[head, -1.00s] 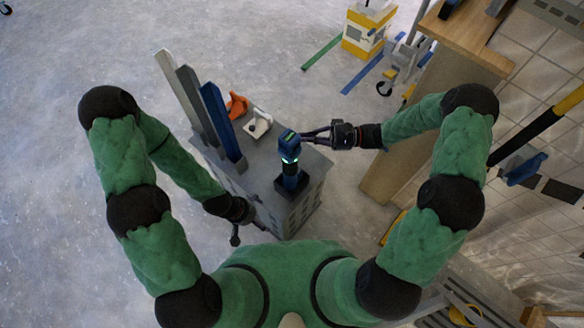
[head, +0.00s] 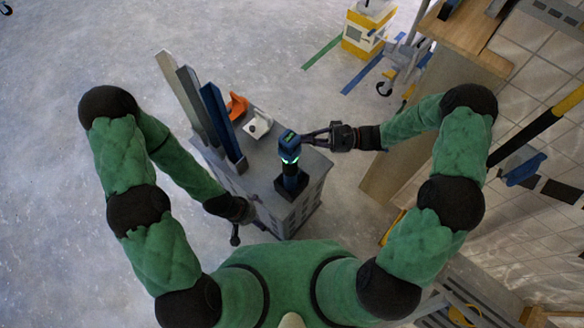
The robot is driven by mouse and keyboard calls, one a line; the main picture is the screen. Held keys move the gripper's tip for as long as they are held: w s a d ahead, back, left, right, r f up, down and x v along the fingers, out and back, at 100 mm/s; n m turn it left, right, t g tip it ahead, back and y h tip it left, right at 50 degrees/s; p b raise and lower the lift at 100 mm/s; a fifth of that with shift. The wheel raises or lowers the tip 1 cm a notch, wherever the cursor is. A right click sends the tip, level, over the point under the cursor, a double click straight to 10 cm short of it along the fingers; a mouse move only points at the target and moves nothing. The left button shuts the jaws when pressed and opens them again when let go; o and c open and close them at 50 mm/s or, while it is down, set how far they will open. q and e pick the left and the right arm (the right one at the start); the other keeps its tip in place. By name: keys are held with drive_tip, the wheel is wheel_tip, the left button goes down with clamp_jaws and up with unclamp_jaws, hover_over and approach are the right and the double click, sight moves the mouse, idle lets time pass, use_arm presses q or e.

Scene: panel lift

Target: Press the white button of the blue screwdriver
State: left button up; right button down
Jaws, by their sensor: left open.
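The blue screwdriver (head: 289,159) stands upright in a dark square holder (head: 291,186) on the grey cabinet, near its front right. A bright green-white glow rings it below its head. I cannot make out the white button. My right gripper (head: 306,137) reaches in from the right, its fingertips at the right side of the screwdriver's head. I cannot tell whether they touch it or how far the jaws are apart. My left gripper (head: 248,231) is open and empty, low beside the cabinet's front left side, away from the screwdriver.
The grey cabinet (head: 312,170) also bears an orange tool (head: 237,105), a white tool (head: 258,124) and tall grey and blue upright panels (head: 216,118) at its left. A wooden bench (head: 465,40) stands at the right. The floor at the left is clear.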

drive_tip(key=shift+s+a, duration=0.15)
idle(0.5)
drive_tip(key=shift+w+d, duration=0.4)
idle(0.4)
drive_tip(key=w+d+b, duration=0.2)
drive_tip(key=w+d, duration=0.2)
drive_tip(key=shift+d, duration=0.15)
idle(0.3)
drive_tip(key=shift+w, duration=0.1)
idle(0.4)
